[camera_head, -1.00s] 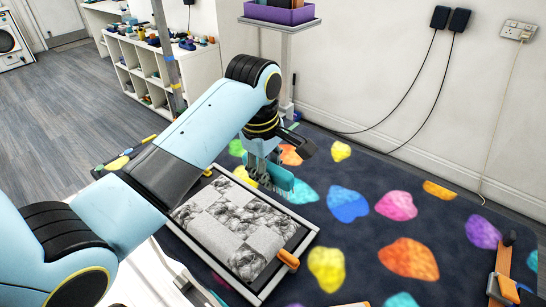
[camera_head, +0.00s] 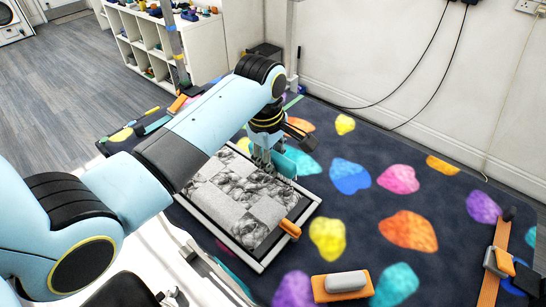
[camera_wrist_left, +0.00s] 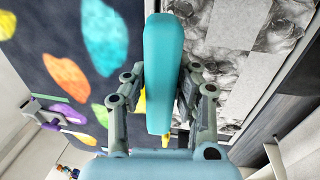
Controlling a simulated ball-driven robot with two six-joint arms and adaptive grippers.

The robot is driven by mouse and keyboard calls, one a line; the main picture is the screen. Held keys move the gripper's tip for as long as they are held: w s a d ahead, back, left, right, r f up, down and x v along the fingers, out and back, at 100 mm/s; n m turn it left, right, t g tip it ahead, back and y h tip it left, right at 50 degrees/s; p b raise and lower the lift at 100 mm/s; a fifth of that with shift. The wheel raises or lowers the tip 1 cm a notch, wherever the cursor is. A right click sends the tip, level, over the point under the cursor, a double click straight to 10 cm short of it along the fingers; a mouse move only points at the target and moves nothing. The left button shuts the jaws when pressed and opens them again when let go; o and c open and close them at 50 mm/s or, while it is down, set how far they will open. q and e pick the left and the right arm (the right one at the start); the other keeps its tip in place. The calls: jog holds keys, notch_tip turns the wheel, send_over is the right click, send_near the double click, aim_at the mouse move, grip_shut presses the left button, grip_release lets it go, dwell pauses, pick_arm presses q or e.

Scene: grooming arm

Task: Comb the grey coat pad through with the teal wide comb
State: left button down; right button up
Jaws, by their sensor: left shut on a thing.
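The grey coat pad (camera_head: 236,214), a patchwork of smooth and furry squares, lies in a pale-framed tray (camera_head: 262,266). My left gripper (camera_head: 275,160) is over the pad's far right edge, pointing down. It is shut on the teal wide comb (camera_head: 300,163). In the left wrist view the comb (camera_wrist_left: 163,70) sits between the two fingers (camera_wrist_left: 163,100), with the pad (camera_wrist_left: 235,25) to its right. The comb's teeth are largely hidden, so I cannot tell whether they touch the pad. My right gripper is not in view.
An orange clip (camera_head: 290,228) sits on the tray's right edge. An orange block with a grey top (camera_head: 346,282) lies in front, and an orange stand (camera_head: 497,262) is at far right. The dark spotted mat (camera_head: 375,215) has free room right of the tray.

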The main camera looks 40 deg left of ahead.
pick_arm(q)
jog(key=shift+f+b, duration=0.3)
jog(key=shift+f, duration=0.6)
jog(key=s, duration=0.8)
jog(key=shift+s+a+p, duration=0.15)
jog(key=shift+a+p, duration=0.1)
jog(key=shift+p, duration=0.05)
jog(key=s, duration=0.8)
jog(key=shift+s+a+f, duration=0.1)
jog(key=shift+a, duration=0.25)
jog(key=w, duration=0.8)
jog(key=shift+w+d, duration=0.25)
jog(key=shift+d, duration=0.15)
